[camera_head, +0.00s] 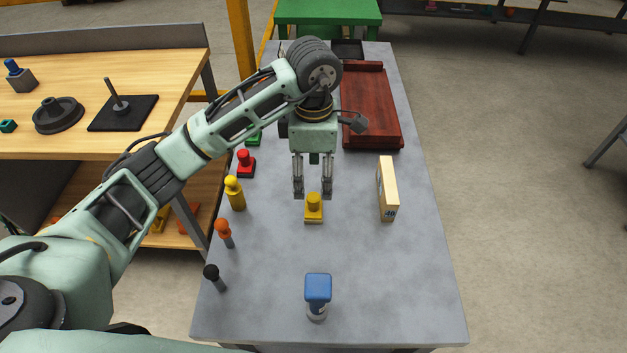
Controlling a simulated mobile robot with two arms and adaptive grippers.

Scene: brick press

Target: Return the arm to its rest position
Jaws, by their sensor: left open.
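My left arm comes in from the left and reaches over the grey table (420,290). My left gripper (313,194) points down with its two fingers apart. A yellow stamp-like piece (314,210) with a square base stands on the table just below and between the fingertips in the picture. I cannot tell whether the fingers touch it; nothing shows held. My right gripper is not in view.
A blue-topped piece (318,288) stands near the front. A wooden block (387,190) marked 40 stands right, and a dark red tray (370,110) lies behind. Several coloured pieces, including a red one (246,163), line the left edge. A wooden bench (100,75) stands left.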

